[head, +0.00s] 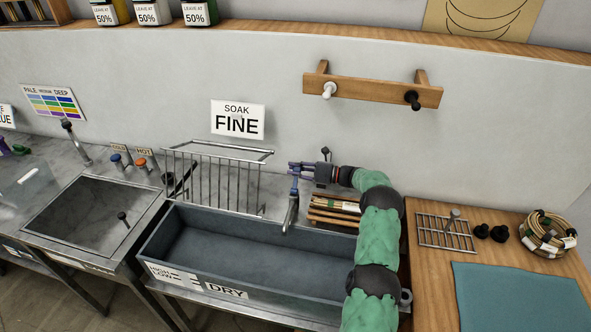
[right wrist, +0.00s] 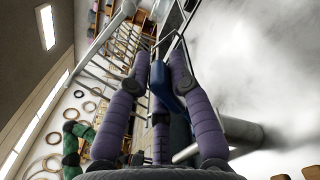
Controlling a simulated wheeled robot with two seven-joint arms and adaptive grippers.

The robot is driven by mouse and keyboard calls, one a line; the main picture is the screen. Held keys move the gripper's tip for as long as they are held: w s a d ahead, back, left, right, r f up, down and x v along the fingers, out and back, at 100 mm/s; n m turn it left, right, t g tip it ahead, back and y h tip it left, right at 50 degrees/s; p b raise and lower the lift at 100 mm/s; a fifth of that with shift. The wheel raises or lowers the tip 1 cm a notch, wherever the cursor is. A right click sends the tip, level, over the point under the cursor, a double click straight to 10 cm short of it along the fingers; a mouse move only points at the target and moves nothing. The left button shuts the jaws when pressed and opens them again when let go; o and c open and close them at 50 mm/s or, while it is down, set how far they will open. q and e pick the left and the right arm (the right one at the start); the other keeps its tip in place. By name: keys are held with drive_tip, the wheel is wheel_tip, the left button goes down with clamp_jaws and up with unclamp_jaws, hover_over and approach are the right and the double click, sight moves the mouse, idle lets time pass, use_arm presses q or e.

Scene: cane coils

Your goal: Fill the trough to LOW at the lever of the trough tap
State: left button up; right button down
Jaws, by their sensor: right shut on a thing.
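The long grey trough (head: 255,255) has a HIGH and LOW label (head: 172,273) at its left front and a DRY sign (head: 227,291) on its front wall. Its floor looks bare, with no water visible. The trough tap (head: 291,214) stands at its back edge, and no stream shows. My right gripper (head: 298,169) is at the top of the tap, shut on the blue lever (right wrist: 176,112), which shows between the purple fingers in the right wrist view. The fingers partly hide the lever. My left gripper is not in view.
A wire rack (head: 217,178) stands behind the trough, left of the tap. A bundle of canes (head: 335,209) lies right of the tap, partly behind my arm. A metal sink (head: 88,213) is at left. A wooden counter with a cane coil (head: 549,234) is at right.

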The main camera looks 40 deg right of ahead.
drive_tip(key=shift+s+a+r+n, duration=0.25)
drive_tip(key=shift+s+a+n, duration=0.15)
drive_tip(key=shift+n, duration=0.35)
drive_tip(key=shift+s+a+r+n, duration=0.25)
drive_tip(key=shift+a+n, duration=0.15)
drive_tip(key=shift+n, duration=0.35)
drive_tip(key=n, duration=0.1)
drive_tip(key=s+a+n+b, duration=0.1)
drive_tip(key=shift+s+a+r+n, duration=0.1)
drive_tip(key=shift+a+n, duration=0.15)
drive_tip(key=shift+n, duration=0.05)
drive_tip(key=n, duration=0.1)
drive_tip(key=s+a+n+b, duration=0.1)
drive_tip(key=shift+s+a+n, duration=0.1)
drive_tip(key=shift+a+n, duration=0.15)
drive_tip(key=shift+n, duration=0.05)
drive_tip(key=shift+s+a+f+n+b, duration=0.25)
drive_tip(key=shift+s+a+n+b, duration=0.2)
drive_tip(key=shift+n, duration=0.45)
drive_tip(key=shift+s+a+f+n+b, duration=0.3)
drive_tip(key=shift+a+n+b, duration=0.25)
drive_tip(key=shift+n, duration=0.35)
drive_tip(key=c, duration=1.1)
unclamp_jaws()
drive_tip(key=shift+r, duration=0.1)
